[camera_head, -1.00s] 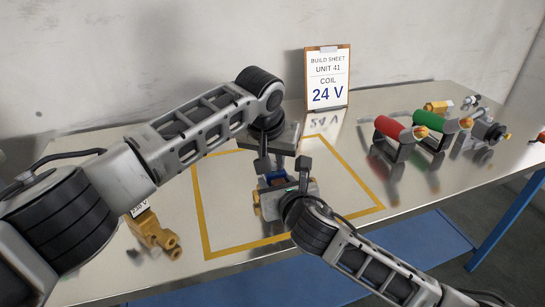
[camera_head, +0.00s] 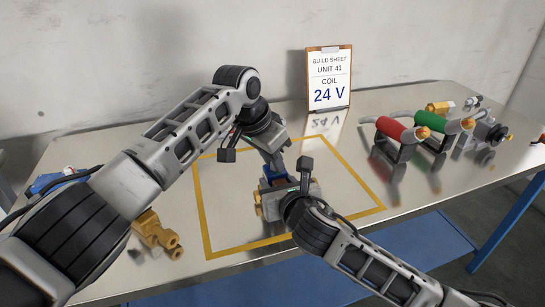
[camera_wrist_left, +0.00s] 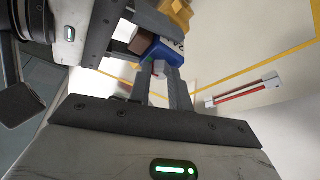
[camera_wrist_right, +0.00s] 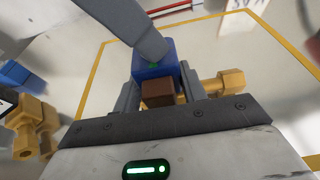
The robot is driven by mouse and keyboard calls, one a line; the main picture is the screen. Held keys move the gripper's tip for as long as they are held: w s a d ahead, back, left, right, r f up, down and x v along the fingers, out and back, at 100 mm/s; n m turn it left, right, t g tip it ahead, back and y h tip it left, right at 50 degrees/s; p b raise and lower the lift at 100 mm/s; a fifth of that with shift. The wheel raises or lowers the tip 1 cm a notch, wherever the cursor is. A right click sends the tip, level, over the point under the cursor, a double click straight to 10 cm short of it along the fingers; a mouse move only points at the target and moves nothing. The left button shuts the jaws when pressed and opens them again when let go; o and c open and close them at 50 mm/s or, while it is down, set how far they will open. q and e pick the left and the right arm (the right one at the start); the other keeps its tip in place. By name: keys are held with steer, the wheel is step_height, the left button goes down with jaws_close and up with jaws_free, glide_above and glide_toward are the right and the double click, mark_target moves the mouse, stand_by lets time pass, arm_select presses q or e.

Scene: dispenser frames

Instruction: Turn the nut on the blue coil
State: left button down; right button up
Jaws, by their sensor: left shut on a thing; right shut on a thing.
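The blue coil (camera_wrist_right: 153,58) sits on a brass valve body (camera_wrist_right: 228,82) inside the yellow outlined area; it also shows in the left wrist view (camera_wrist_left: 165,50). A brown block is on its near side. My right gripper (camera_head: 290,186) is shut on the coil, one finger on each side. My left gripper (camera_head: 276,172) reaches down onto the top of the coil from behind, tilted. Its fingers (camera_wrist_left: 158,82) are closed on a small pale part at the coil's top, apparently the nut, mostly hidden by the fingers.
Another blue part (camera_head: 48,182) and a brass body (camera_head: 158,235) are at the left. The build sheet (camera_head: 329,80) reads 24 V. The table's front right is clear.

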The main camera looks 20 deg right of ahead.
arm_select(q)
steer(key=shift+m+g, duration=0.3)
steer(key=shift+m, duration=0.5)
steer(key=c, duration=1.3)
jaws_free()
steer(key=shift+r, duration=0.1)
steer(key=v, duration=1.2)
steer(key=shift+a, duration=0.15)
steer(key=shift+w, duration=0.1)
arm_select(e)
steer(key=o, duration=1.5)
steer(key=shift+c, duration=0.2)
